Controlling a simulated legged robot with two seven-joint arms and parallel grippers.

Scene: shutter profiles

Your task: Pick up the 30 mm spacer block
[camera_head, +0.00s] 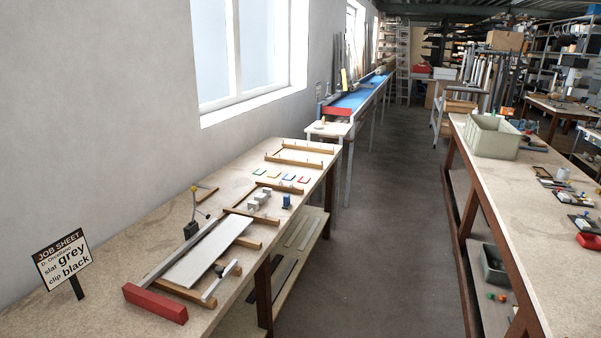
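A small group of pale grey blocks (259,198) sits in a row on the left workbench (120,262), between wooden rails. They look like spacer blocks, but they are too small to read any size, so I cannot tell which is 30 mm. A small blue upright item (286,201) stands just right of them. Neither of my grippers is in view.
A long pale slat (207,254) lies on the bench beside a red block (155,303). A job sheet (62,259) stands at the left, with a black-based stand (191,228) behind the slat. A clear aisle (375,220) separates the right bench (487,180).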

